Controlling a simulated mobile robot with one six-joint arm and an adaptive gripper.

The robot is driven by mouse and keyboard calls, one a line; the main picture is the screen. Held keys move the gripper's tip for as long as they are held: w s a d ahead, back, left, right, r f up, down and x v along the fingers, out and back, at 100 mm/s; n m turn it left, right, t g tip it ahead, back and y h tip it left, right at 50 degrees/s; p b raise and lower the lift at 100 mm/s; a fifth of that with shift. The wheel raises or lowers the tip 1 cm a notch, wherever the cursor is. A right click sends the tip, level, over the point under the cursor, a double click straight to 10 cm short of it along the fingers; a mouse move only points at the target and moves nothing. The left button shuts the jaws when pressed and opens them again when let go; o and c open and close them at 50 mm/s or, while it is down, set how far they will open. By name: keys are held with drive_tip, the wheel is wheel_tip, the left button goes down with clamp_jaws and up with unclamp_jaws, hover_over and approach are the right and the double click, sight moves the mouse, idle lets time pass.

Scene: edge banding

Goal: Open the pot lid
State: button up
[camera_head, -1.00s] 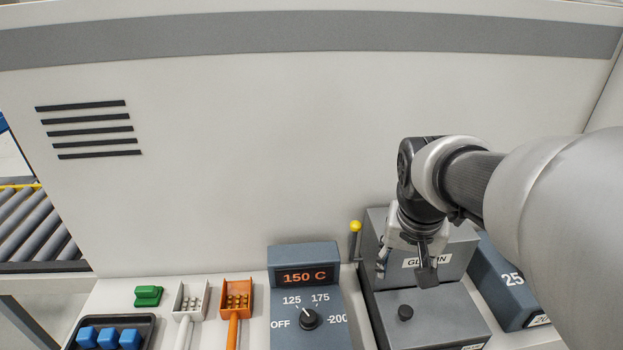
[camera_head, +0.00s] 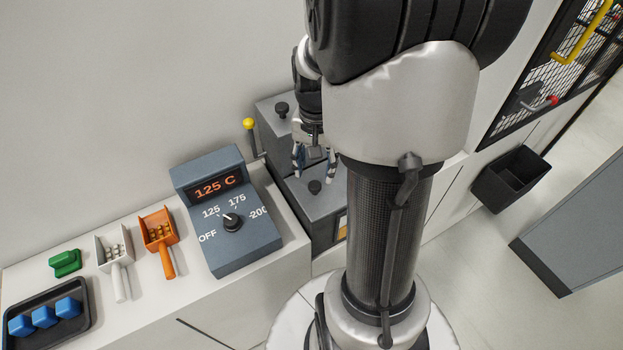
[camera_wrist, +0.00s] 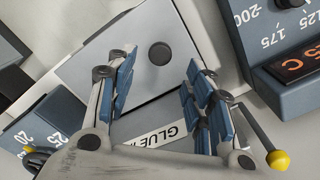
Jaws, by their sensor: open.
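The pot is a grey box with a flat grey lid (camera_head: 328,203) in the head view, and a round black knob (camera_head: 315,187) stands on the lid. The lid also fills the upper middle of the wrist view (camera_wrist: 115,70), with its knob (camera_wrist: 159,54) between and just beyond my fingertips. The lid looks shut. My gripper (camera_head: 315,168) is open and empty, fingers pointing down close above the knob. The wrist view shows its blue-padded fingers (camera_wrist: 161,72) on both sides, and no contact with the knob can be made out.
A taller grey box with a black knob (camera_head: 282,108) stands behind, and a yellow-tipped lever (camera_head: 249,124) is beside it. A blue control box (camera_head: 238,245) reading 125 C sits to the left. Scoops (camera_head: 160,235) and a black tray (camera_head: 82,318) lie farther left.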

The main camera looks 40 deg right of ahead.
sight(315, 185)
wheel_tip(315, 185, down, 6)
drive_tip(key=shift+f+b, duration=0.1)
drive_tip(key=shift+b, duration=0.45)
drive_tip(key=shift+c, duration=0.3)
clamp_jaws()
